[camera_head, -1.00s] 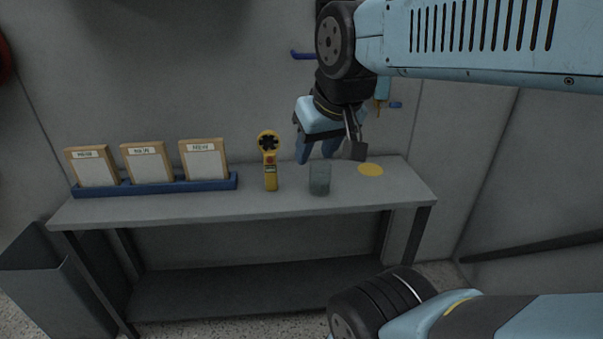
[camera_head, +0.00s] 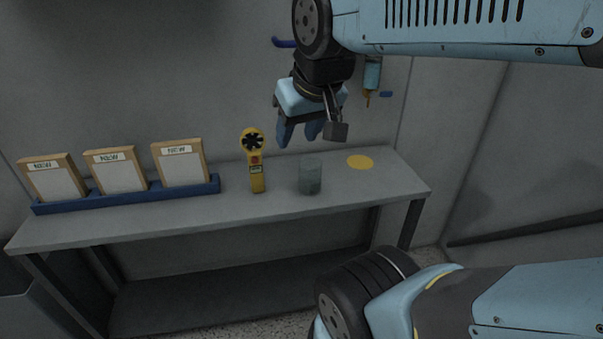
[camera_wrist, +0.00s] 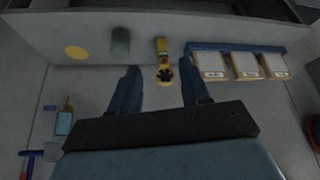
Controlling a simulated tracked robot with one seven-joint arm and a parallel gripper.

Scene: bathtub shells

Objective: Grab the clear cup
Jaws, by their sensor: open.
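The clear cup (camera_head: 311,178) stands upright on the grey table, between the yellow fan-headed tool and the yellow disc. It looks greyish and see-through. In the wrist view the cup (camera_wrist: 121,41) is ahead of my gripper, a little left of the left finger. My gripper (camera_head: 298,138) is open and empty, with its fingers above the table and apart from the cup. In the wrist view the fingers of my gripper (camera_wrist: 160,80) are spread wide, and the yellow tool shows between them.
The yellow tool (camera_head: 257,178) stands left of the cup. A yellow disc (camera_head: 360,162) lies to its right. A blue rack (camera_head: 130,196) holds framed cards on the left of the table (camera_head: 225,216). A blue bottle (camera_head: 372,75) is on the wall behind.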

